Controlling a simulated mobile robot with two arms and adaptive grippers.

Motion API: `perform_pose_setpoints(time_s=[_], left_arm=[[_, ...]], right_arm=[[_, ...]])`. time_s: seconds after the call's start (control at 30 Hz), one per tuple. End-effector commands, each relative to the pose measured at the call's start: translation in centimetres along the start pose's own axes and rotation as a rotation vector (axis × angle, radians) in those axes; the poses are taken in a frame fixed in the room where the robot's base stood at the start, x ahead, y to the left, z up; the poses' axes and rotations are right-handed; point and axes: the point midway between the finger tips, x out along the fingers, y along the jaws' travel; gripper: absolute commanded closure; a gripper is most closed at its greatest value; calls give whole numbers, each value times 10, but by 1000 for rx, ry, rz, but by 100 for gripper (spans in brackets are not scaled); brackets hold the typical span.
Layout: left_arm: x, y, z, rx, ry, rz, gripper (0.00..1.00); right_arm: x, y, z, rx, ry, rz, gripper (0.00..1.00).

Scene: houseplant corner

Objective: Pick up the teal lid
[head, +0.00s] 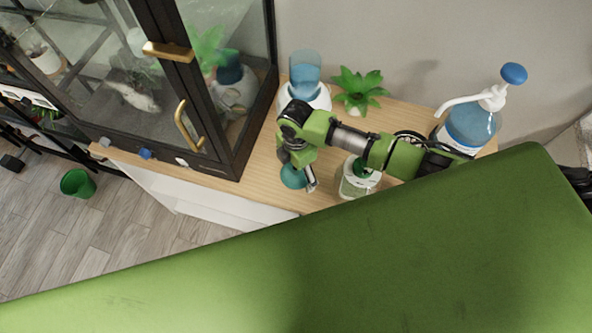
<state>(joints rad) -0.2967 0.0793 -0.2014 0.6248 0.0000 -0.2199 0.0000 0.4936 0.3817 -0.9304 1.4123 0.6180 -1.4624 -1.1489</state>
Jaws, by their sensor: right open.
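The teal lid (291,177) lies on the wooden top of the low cabinet (262,166), left of a glass jar. My right gripper (309,181) reaches in from the right, just above and beside the lid. It is open, and its dark wrist and a finger cover part of the lid's surroundings. I cannot tell whether a finger touches the lid. My left gripper is out of view.
A glass jar with a green top (357,183) stands under my forearm. A pump bottle (470,127), a small plant (358,87) and a white vessel with a blue glass top (305,70) stand behind. A glass-doored case (238,158) stands left; small caps, one blue (145,153), lie before it.

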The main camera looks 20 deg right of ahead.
Motion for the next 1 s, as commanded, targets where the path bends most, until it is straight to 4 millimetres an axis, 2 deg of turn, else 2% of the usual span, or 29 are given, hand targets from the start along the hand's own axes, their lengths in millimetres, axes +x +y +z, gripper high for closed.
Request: perform_pose_setpoints(time_s=[0.23, 0.27, 0.3, 0.4, 0.5, 0.77, 0.87, 1.0], left_arm=[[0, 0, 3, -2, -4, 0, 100], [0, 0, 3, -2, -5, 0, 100], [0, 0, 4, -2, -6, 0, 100], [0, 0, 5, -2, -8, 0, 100], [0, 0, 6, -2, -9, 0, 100], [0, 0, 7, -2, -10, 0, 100], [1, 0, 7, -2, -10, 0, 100], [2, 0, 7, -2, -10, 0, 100]], right_arm=[[3, 0, 0, 0, 0, 1, 15], [3, 0, 0, 0, 0, 1, 20], [3, 0, 0, 0, 0, 1, 31], [3, 0, 0, 0, 0, 1, 53], [2, 0, 0, 0, 0, 1, 56], [1, 0, 0, 0, 0, 1, 56], [-3, 1, 0, 0, 0, 3, 56], [-20, 2, 0, 0, 0, 6, 56]])
